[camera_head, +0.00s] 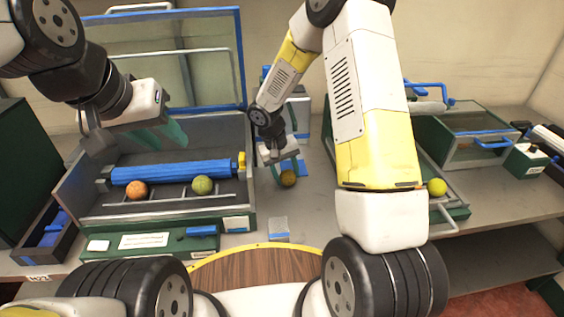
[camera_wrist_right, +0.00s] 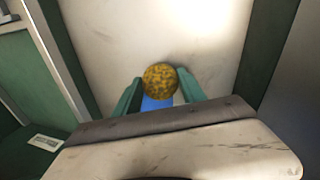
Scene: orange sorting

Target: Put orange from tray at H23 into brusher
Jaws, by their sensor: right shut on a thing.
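A mottled brown-yellow orange (camera_head: 288,179) is between the green fingers of my right gripper (camera_head: 285,166), which is shut on it. In the right wrist view the orange (camera_wrist_right: 160,80) sits at the fingertips of the gripper (camera_wrist_right: 157,88), with a blue patch just below it. The machine with a blue roller (camera_head: 175,172) and a raised clear lid (camera_head: 170,60) looks like the brusher. An orange fruit (camera_head: 137,190) and a green one (camera_head: 202,185) lie in front of the roller. My left gripper (camera_head: 172,132) hangs over this machine; its finger gap is unclear. I cannot read an H23 label.
A yellow-green fruit (camera_head: 437,187) lies on a green unit at the right, partly behind my right arm. A clear-lidded green box (camera_head: 465,140) stands further right. A small grey block (camera_head: 279,229) is near the table's front edge. Bare table lies around the right gripper.

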